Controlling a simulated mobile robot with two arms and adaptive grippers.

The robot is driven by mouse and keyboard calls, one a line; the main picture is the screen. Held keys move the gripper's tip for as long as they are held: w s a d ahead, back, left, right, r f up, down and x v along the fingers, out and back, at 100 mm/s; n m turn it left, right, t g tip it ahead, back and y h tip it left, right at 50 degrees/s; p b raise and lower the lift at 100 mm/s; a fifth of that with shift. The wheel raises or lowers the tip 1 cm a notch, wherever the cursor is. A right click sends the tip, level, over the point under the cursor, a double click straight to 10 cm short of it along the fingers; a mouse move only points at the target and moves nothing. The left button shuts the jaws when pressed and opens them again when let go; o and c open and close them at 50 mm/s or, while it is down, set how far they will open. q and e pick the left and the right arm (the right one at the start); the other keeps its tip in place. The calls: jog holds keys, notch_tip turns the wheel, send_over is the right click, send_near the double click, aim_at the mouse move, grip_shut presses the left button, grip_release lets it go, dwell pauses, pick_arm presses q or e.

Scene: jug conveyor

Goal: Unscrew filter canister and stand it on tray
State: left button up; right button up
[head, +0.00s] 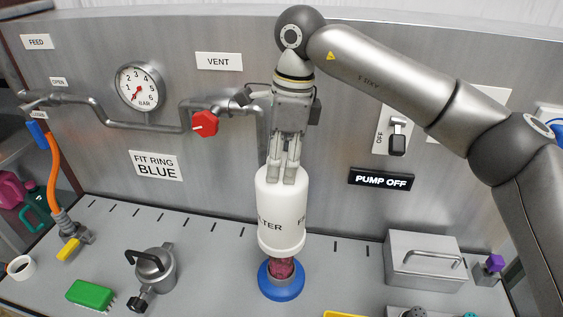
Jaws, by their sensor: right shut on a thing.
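The white filter canister (281,215), with black lettering partly reading "TER", is upright near the middle of the head view. My right gripper (283,178) comes down from above and is shut on the canister's top. Below the canister's lower rim a dark red, textured piece (283,268) shows, standing in a round blue base (281,286) on the grey bench. I cannot tell whether the canister still surrounds part of the red piece. A yellow edge (345,314) shows at the bottom of the picture; I cannot tell whether it is the tray. My left gripper is not in view.
A metal lidded pot (155,268) and green brush (91,294) stand left on the bench. A metal box with a handle (423,262) stands right. Behind are a steel panel with a gauge (140,86), red valve knob (204,123) and a "PUMP OFF" sign (381,180).

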jog(key=shift+r+p, duration=1.3)
jog(key=shift+r, duration=1.1)
